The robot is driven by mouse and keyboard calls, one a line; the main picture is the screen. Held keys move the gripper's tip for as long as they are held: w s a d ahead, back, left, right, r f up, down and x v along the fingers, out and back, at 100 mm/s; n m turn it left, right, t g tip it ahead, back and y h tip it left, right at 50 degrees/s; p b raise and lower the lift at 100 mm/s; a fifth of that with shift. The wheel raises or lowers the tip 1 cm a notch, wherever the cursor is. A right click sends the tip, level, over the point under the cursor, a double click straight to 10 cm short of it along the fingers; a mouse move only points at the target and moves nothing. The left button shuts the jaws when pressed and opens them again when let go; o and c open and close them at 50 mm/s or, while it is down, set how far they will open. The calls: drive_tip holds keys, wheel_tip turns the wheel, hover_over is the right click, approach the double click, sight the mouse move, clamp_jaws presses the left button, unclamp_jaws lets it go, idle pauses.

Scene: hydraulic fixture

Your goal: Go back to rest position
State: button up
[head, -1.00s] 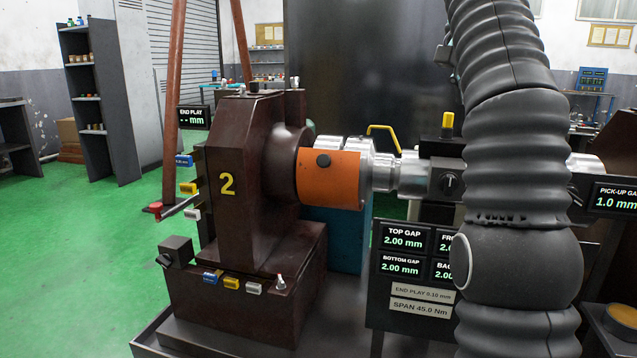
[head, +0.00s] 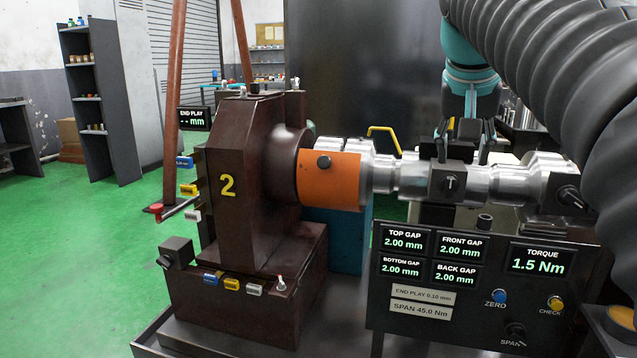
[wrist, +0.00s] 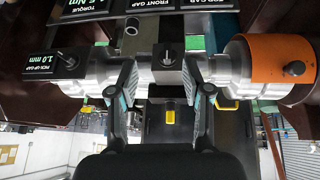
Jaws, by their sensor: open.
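My gripper (head: 465,135) is in the head view above the steel shaft (head: 410,177), pointing down with its fingers apart. A yellow-capped part (wrist: 170,112) shows between the fingers in the wrist view. My dark sleeved arm fills the upper right of the head view.
A black panel (head: 470,290) with gap readings of 2.00 mm and torque of 1.5 Nm stands in front. Green floor (head: 75,240) is clear at left.

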drive_tip(key=s+a+f+n+y, duration=0.1)
drive_tip(key=s+a+f, duration=0.1)
drive_tip(key=s+f, duration=0.4)
drive_tip(key=s+a+f+n+y, duration=0.1)
drive_tip(key=s+f, duration=0.5)
drive_tip(key=f, duration=0.8)
drive_tip(key=s+a+f+n, duration=0.2)
drive_tip(key=s+a+f, duration=0.1)
drive_tip(key=s+f, duration=0.4)
wheel_tip(320, 180, down, 3)
drive_tip(key=shift+a+y, duration=0.15)
drive_tip(key=shift+y, duration=0.25)
